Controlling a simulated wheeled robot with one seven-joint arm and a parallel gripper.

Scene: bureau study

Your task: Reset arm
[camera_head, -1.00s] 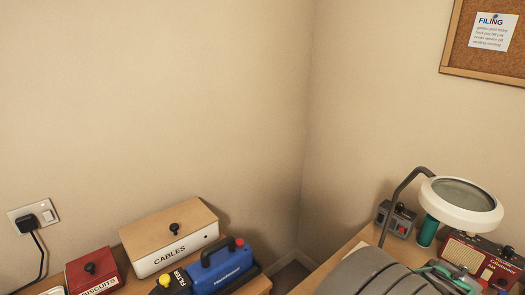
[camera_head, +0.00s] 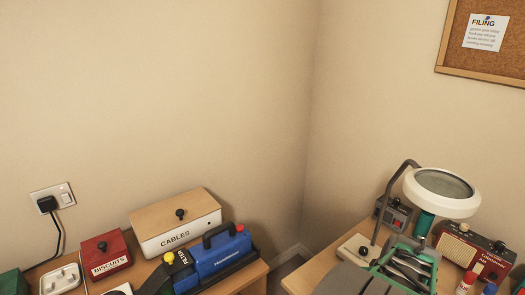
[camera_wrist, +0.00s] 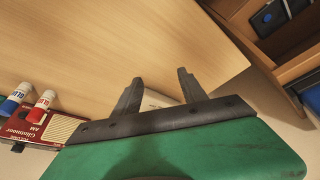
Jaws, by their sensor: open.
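My gripper (camera_wrist: 158,90) shows in the wrist view with two dark grey fingers spread apart. Nothing is clearly held between them. A pale thing (camera_wrist: 158,100) shows behind the fingers, partly hidden by the dark bar at their base. The fingers point over a bare wooden top (camera_wrist: 90,45). I cannot make out the fingers in the head view.
An open wooden compartment (camera_wrist: 265,45) holds a dark device. The left desk has a cables box (camera_head: 175,220), biscuits tin (camera_head: 105,255) and blue machine (camera_head: 220,258).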

